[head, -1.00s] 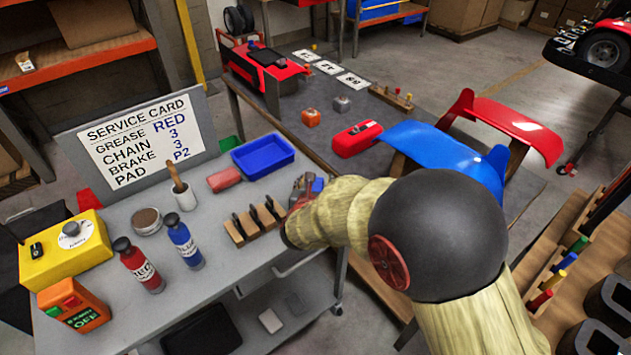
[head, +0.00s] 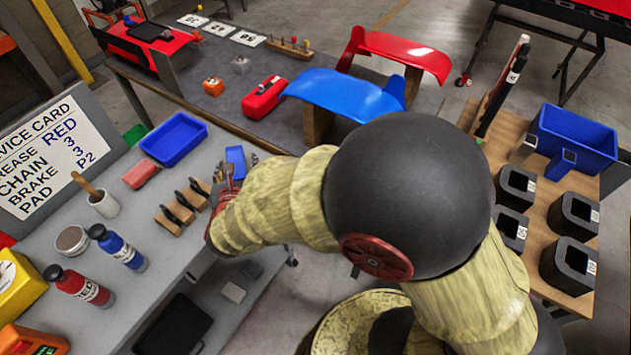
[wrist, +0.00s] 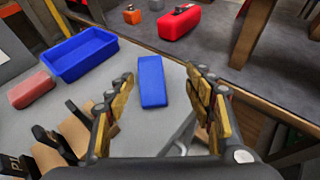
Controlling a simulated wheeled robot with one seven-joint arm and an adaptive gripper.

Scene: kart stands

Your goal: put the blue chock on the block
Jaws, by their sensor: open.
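The blue chock (wrist: 152,82), an oblong blue piece, lies on the grey table near its edge in the wrist view. In the head view the blue chock (head: 235,161) shows just past my gripper (head: 225,182), partly hidden by it. In the wrist view my gripper (wrist: 160,74) is open, its fingers on either side of the chock in the picture. Nothing is held, and whether the fingers touch the chock cannot be told. A pinkish-red block (head: 141,173) lies to the left on the same table, in front of the blue tray; it also shows in the wrist view (wrist: 32,90).
The blue tray (head: 174,139) stands behind the red block. A wooden rack (head: 182,208) with dark upright pads is close to my gripper's left. Blue (head: 118,247) and red (head: 79,286) bottles stand farther left. A dark workbench (head: 225,105) lies beyond the table edge.

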